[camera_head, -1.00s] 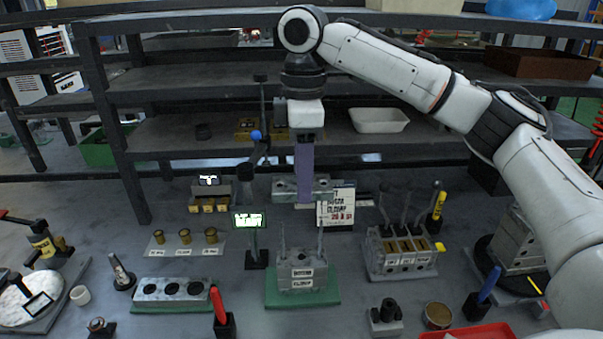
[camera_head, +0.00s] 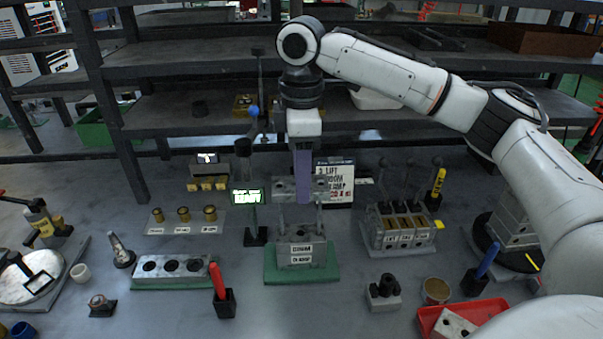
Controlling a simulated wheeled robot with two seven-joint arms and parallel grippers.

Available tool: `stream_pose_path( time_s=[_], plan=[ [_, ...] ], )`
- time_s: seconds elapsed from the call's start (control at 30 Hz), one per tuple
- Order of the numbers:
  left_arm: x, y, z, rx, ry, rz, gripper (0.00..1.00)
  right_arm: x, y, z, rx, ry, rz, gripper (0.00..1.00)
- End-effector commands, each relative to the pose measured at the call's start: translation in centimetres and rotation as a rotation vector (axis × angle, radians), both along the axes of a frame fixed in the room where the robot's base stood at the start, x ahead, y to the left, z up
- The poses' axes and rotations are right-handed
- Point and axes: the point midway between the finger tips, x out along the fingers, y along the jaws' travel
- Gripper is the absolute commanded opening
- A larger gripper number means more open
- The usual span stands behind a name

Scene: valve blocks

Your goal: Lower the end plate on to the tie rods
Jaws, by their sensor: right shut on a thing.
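The end plate (camera_head: 284,189) is a grey metal block with holes, hanging level in my right gripper (camera_head: 303,190). The purple fingers of my right gripper come down over the plate's middle and are shut on it. Two thin upright tie rods (camera_head: 319,218) rise from the grey valve block stack (camera_head: 300,249), which carries white labels and stands on a green pad (camera_head: 272,274). The plate is above the stack, around the height of the rod tops. I cannot tell whether the rods have entered its holes. My left gripper is not in view.
A small lit screen (camera_head: 247,197) on a stand is close left of the plate. A sign (camera_head: 339,184) stands behind it to the right. A block with upright levers (camera_head: 401,228) is right of the stack. A red tray (camera_head: 428,319) lies at front right.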

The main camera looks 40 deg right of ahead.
Motion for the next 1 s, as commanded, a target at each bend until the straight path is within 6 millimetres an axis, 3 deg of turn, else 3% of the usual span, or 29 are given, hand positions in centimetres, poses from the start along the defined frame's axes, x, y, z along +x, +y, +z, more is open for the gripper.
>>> stream_pose_path(
  time_s=[1.0],
  plan=[
    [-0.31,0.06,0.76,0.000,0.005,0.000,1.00,0.02,0.00,0.08,0.000,-0.001,0.000,0.15]
  ],
)
